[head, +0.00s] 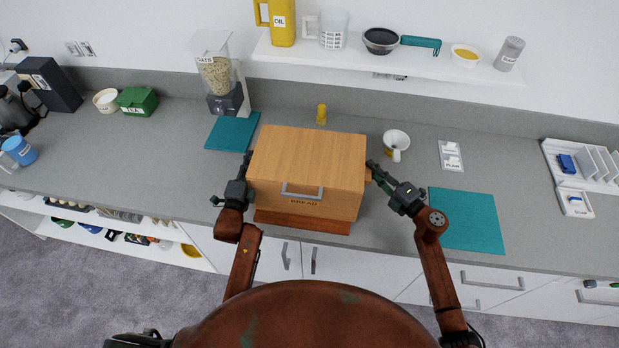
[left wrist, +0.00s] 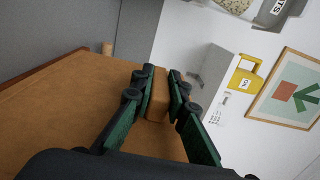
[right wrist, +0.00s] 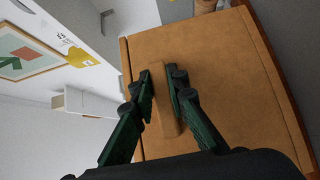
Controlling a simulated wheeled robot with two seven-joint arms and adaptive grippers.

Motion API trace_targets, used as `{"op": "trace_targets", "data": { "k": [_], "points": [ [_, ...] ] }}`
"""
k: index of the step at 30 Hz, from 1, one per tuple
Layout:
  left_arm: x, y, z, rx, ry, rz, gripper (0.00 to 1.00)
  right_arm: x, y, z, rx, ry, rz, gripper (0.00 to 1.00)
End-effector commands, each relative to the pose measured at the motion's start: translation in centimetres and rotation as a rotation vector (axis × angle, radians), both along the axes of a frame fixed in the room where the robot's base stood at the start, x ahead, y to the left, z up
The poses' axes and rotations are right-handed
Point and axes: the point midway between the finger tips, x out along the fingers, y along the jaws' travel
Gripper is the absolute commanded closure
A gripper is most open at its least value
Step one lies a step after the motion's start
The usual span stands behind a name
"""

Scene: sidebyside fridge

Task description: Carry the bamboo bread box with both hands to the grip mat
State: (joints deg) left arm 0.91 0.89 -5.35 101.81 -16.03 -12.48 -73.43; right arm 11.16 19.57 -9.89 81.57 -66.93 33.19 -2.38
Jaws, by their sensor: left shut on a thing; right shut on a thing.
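The bamboo bread box (head: 308,153), with a metal front handle and a "BREAD" label, is in the middle of the head view, over the front part of the counter. I cannot tell whether its dark base touches the counter. My left gripper (head: 247,168) is shut on the box's left side handle, a wooden block (left wrist: 157,95). My right gripper (head: 373,169) is shut on the right side handle (right wrist: 165,85). Two flat teal mats lie on the counter: one to the right (head: 466,220), one behind left (head: 232,131). I cannot tell which is the grip mat.
A white cup (head: 396,143) and a small labelled tray (head: 451,156) lie between the box and the right side. The right mat is bare.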

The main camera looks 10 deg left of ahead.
Motion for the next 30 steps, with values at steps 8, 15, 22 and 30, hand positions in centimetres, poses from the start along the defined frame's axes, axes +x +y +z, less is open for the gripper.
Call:
{"op": "trace_targets", "data": {
  "k": [8, 15, 22, 30],
  "points": [
    [0.1, 0.0, 1.0, 0.001, -0.009, -0.001, 1.00, 0.1, 0.0, 0.9, 0.003, -0.004, 0.000, 1.00],
    [0.1, -0.1, 2.6, 0.001, -0.012, -0.001, 1.00, 0.1, 0.0, 2.5, 0.003, -0.007, 0.000, 1.00],
    [0.1, 0.0, 4.5, 0.000, -0.015, -0.001, 1.00, 0.1, 0.0, 4.4, 0.003, -0.009, 0.000, 1.00],
    [0.0, 0.0, 5.9, 0.000, -0.016, -0.001, 1.00, 0.1, 0.0, 5.8, 0.004, -0.010, 0.000, 1.00]
  ]
}}
